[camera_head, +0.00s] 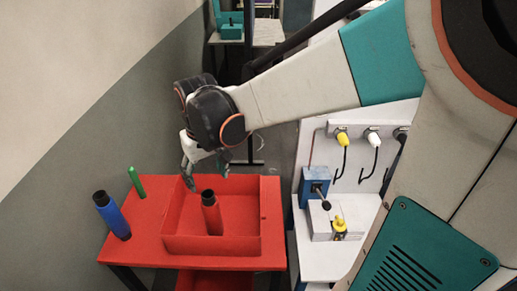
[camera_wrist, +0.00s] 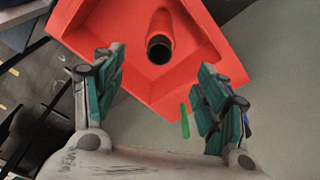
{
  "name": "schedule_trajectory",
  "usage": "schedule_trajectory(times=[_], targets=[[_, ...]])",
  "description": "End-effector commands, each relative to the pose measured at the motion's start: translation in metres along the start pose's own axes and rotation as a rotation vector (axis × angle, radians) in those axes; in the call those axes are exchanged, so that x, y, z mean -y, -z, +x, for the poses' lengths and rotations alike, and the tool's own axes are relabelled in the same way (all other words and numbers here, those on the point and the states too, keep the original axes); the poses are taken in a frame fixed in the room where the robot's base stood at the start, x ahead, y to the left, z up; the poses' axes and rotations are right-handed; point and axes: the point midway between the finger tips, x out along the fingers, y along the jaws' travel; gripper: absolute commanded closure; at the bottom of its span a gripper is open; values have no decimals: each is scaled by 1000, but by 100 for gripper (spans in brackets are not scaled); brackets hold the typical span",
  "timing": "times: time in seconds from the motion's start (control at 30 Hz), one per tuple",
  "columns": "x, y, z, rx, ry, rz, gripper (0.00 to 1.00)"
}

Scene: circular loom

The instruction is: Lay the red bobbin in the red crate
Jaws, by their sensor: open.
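The red bobbin (camera_head: 211,213), with a dark end, stands roughly upright inside the red crate (camera_head: 168,210) on a red table. In the wrist view the bobbin (camera_wrist: 160,32) sits within the crate walls (camera_wrist: 207,72), with its dark end towards me. My gripper (camera_head: 205,172) is above the back part of the crate, behind and above the bobbin. In the wrist view its teal-padded fingers (camera_wrist: 161,90) are spread wide with nothing between them. The bobbin is apart from both fingers.
A blue bobbin (camera_head: 112,215) and a thin green piece (camera_head: 137,182) stand on the red table (camera_head: 140,245) left of the crate. A white bench (camera_head: 330,265) with a blue device (camera_head: 315,187) stands at right. A wall rises along the left.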

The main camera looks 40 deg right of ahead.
Motion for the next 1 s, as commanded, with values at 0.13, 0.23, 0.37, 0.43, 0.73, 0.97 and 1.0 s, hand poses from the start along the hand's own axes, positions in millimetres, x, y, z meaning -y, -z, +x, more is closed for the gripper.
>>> schedule_trajectory(times=[0.13,0.23,0.37,0.43,0.73,0.97,1.0], targets=[[0,-29,-28,-95,3,-8,33],[-1,-44,-42,-160,4,-12,33],[-1,-64,-56,-245,6,-17,33],[-2,-76,-62,-291,7,-19,33],[-3,-112,-74,-452,8,-29,33],[-3,-119,-75,-493,8,-32,33],[-3,-119,-75,-494,8,-32,33]])
